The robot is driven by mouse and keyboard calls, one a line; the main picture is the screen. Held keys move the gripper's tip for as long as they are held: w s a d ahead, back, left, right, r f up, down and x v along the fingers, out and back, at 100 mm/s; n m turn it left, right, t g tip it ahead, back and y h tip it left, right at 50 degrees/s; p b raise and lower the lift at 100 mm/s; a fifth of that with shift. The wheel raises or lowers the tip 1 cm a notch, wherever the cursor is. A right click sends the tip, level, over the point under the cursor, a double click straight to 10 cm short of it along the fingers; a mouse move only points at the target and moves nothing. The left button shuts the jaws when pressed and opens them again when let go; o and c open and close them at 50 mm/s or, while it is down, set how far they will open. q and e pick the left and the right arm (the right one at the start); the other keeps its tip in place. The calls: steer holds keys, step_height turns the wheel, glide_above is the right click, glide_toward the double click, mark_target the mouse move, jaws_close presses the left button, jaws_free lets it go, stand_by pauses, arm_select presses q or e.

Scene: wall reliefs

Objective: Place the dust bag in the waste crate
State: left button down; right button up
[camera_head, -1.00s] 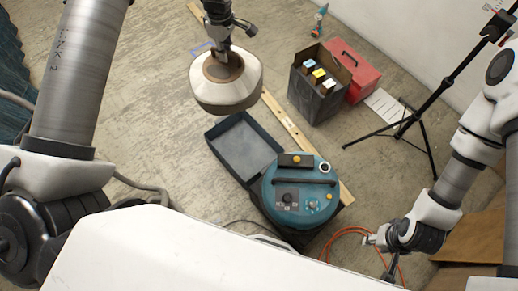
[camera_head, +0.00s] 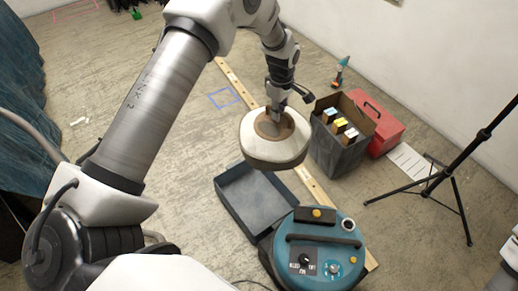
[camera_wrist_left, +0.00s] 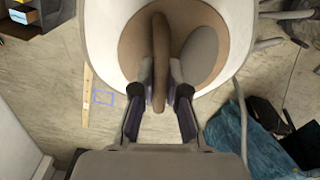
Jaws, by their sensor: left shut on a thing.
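The dust bag (camera_head: 272,152) is a cream, rounded bag with a brown disc on top. My left gripper (camera_head: 275,116) is shut on its brown upright tab and holds it in the air. In the left wrist view the bag (camera_wrist_left: 100,45) fills the top middle, its tab (camera_wrist_left: 160,60) between the fingers (camera_wrist_left: 160,105). A shallow dark grey open crate (camera_head: 232,222), which looks like the waste crate, sits on the floor below the bag in the picture, beside the teal machine. Its visible inside looks empty; the bag hides part of its far edge. My right gripper is out of view.
The teal round machine (camera_head: 318,228) stands right of the crate. A dark box (camera_head: 338,155) with several cartons and a red toolbox (camera_head: 382,128) stand behind right. A wooden plank (camera_head: 312,186) lies behind. A black tripod (camera_head: 458,160) stands right.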

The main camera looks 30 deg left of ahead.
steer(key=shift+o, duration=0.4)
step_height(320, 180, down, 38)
steer(key=b, duration=3.5)
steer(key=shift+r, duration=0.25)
arm_select(q)
steer(key=a+f+m+b, duration=0.1)
steer(key=f+m+b, duration=0.4)
steer(key=f, duration=1.6)
steer(key=a+f+m+b, duration=0.1)
steer(key=f+m+b, duration=0.4)
steer(key=f, duration=1.6)
steer(key=a+f+m+y+b, duration=0.1)
steer(key=f+m+b, duration=0.4)
steer(key=f, duration=1.6)
steer(key=a+m, duration=0.1)
steer(key=m, duration=0.4)
steer(key=shift+f+m, duration=0.3)
steer(key=shift+f, duration=0.1)
steer(key=c, duration=1.2)
jaws_free()
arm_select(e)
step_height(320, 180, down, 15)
